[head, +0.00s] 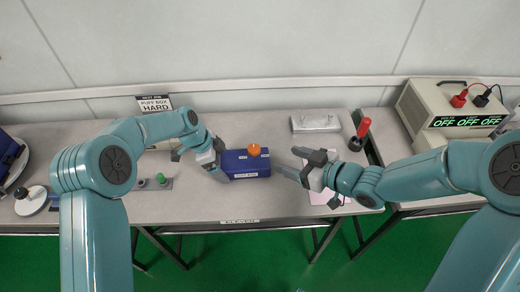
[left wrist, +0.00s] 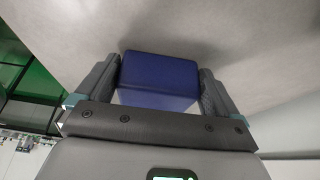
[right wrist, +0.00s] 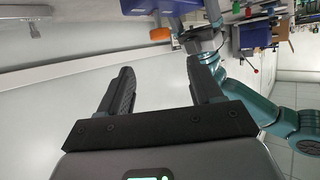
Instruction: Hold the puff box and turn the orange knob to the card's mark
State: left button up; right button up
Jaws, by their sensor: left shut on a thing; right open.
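The puff box (head: 245,164) is a dark blue box on the grey table. The orange knob (head: 254,149) sits on its top; it also shows in the right wrist view (right wrist: 160,34). My left gripper (head: 219,164) is shut on the box's left end; the left wrist view shows the blue box (left wrist: 158,78) between its fingers. My right gripper (head: 293,163) is open and empty, to the right of the box and apart from it. The card (head: 154,104) stands at the back left and reads "PUFF BOX HARD". The knob's pointer is too small to read.
A grey metal block (head: 315,123) lies at the back right, with a red-handled tool (head: 362,129) beside it. A pink sheet (head: 325,192) lies under my right gripper. A panel with a green button (head: 160,178) is at left. A power supply (head: 452,115) stands on the right table.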

aim_at(255, 149)
jog(key=x, duration=1.1)
jog(key=shift+w+a+f, duration=0.25)
jog(key=c, duration=1.1)
jog(key=shift+o, duration=0.2)
jog(key=shift+a+r, duration=0.1)
